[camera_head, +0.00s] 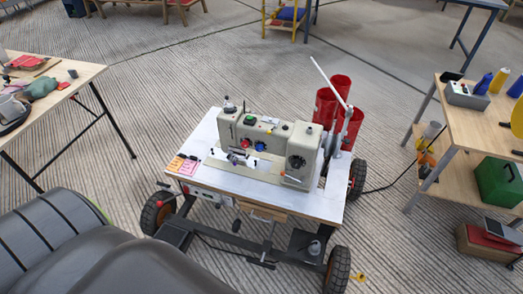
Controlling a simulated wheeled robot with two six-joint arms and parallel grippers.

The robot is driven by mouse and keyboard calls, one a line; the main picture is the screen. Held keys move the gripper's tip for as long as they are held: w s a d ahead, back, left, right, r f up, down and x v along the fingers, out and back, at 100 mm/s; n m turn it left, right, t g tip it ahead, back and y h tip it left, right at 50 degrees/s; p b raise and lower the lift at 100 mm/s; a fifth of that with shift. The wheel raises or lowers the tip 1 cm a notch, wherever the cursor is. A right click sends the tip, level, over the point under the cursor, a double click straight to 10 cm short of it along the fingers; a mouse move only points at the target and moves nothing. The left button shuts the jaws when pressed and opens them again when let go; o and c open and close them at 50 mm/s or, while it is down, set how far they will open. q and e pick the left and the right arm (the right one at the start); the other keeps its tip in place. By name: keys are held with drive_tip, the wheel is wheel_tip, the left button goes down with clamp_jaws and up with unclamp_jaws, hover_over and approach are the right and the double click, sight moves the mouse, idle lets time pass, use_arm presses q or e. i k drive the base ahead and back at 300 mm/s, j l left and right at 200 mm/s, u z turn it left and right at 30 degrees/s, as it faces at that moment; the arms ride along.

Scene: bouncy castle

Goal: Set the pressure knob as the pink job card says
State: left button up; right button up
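A beige sewing machine (266,140) stands on a white-topped wheeled cart (320,205). A pink job card (188,167) lies at the left end of the cart top, beside an orange card (176,163); their writing is too small to read. Neither gripper is in view.
Red thread cones or cylinders (340,88) and a pale lever (328,80) stand behind the machine. A wooden table (60,95) with tools is at left. A shelved bench (470,125) with bottles and a green box (498,182) is at right. A cable runs between cart and bench.

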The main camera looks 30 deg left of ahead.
sight(230, 107)
drive_tip(key=u, duration=1.3)
